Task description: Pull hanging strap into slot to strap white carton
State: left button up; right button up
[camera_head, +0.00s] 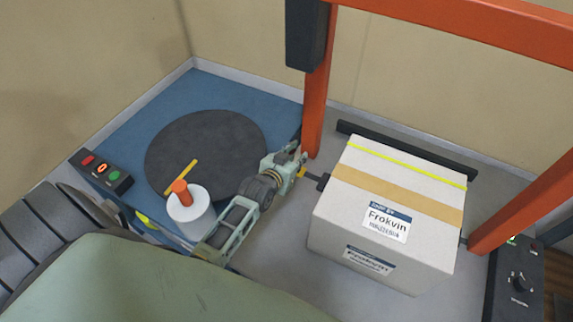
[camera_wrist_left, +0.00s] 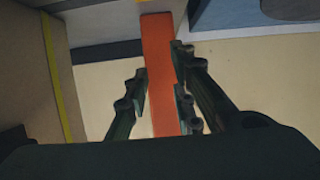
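The white carton (camera_head: 385,215) stands right of center in the head view, with a brown tape band and labels reading "Frokvin". A thin yellow-green strap (camera_head: 405,165) lies across its top near the far edge. The strap shows as a vertical yellow line on the carton in the left wrist view (camera_wrist_left: 62,85). A loose hanging end cannot be made out. A small black block (camera_head: 323,182) with a yellow tip sits at the carton's left side. My left gripper (camera_head: 300,165) is left of the carton, beside the orange post. Its fingers (camera_wrist_left: 158,100) are apart and empty.
An orange frame (camera_head: 316,110) arches over the carton; its post stands behind my fingers in the wrist view. A dark turntable (camera_head: 205,145) on a blue base, a white roll (camera_head: 192,212) and a button box (camera_head: 102,170) are left. A control box (camera_head: 517,275) is right.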

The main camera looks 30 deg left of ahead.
pick_arm(q)
jog(key=v, duration=0.9)
jog(key=shift+s, duration=0.2)
